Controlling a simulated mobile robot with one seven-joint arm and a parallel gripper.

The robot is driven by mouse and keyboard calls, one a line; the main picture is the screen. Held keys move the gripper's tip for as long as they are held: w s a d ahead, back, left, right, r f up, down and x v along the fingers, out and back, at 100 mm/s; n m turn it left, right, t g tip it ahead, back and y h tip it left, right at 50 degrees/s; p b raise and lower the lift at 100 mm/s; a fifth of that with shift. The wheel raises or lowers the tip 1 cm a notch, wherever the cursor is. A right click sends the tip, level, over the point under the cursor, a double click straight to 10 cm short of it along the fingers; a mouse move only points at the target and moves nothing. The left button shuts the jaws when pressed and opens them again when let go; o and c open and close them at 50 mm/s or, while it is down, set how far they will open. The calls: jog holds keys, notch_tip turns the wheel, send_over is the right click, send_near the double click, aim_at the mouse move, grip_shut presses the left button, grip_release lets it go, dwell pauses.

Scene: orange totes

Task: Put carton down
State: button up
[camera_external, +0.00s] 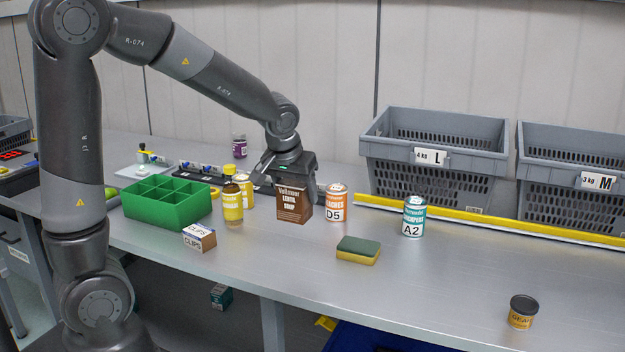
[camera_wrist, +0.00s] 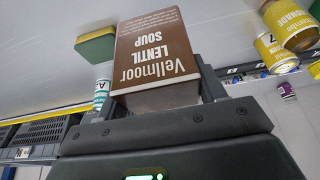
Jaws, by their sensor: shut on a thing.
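A brown and white lentil soup carton (camera_external: 293,203) is upright at the middle of the grey metal table (camera_external: 280,255). My gripper (camera_external: 290,183) comes down from above and is shut on the carton's upper part. The carton's lower edge is at or very near the table top; I cannot tell whether it touches. In the wrist view the carton (camera_wrist: 152,55) sits between the two fingers (camera_wrist: 165,92), its "Vellmoor LENTIL SOUP" label appearing upside down.
An orange D5 can (camera_external: 336,203) stands close to the carton's right. Yellow bottles (camera_external: 233,203) and a green divided bin (camera_external: 165,203) are left. A sponge (camera_external: 358,250) and an A2 can (camera_external: 413,217) are right. Grey totes (camera_external: 435,155) stand behind.

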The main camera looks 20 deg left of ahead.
jog(key=shift+w+a+f, duration=1.2)
jog(key=shift+a+f, duration=0.25)
jog(key=shift+f, duration=0.3)
jog(key=shift+w+a+f, duration=1.15)
jog(key=shift+a+f, duration=0.25)
jog(key=shift+f, duration=0.4)
jog(key=shift+w+a+f, duration=1.2)
jog(key=shift+a+f, duration=0.25)
jog(key=shift+f, duration=0.3)
jog(key=shift+f, duration=0.15)
jog(key=o, duration=1.2)
jog(key=shift+c, duration=0.2)
jog(key=v, duration=1.1)
jog(key=s+a+r, duration=0.2)
jog(key=s+r, duration=0.1)
jog(key=s, duration=0.4)
jog(key=s+a+r, duration=0.3)
jog(key=s, duration=0.5)
jog(key=s+a+r+t, duration=0.1)
jog(key=s+a+r, duration=0.2)
jog(key=s, duration=0.4)
jog(key=shift+s, duration=0.25)
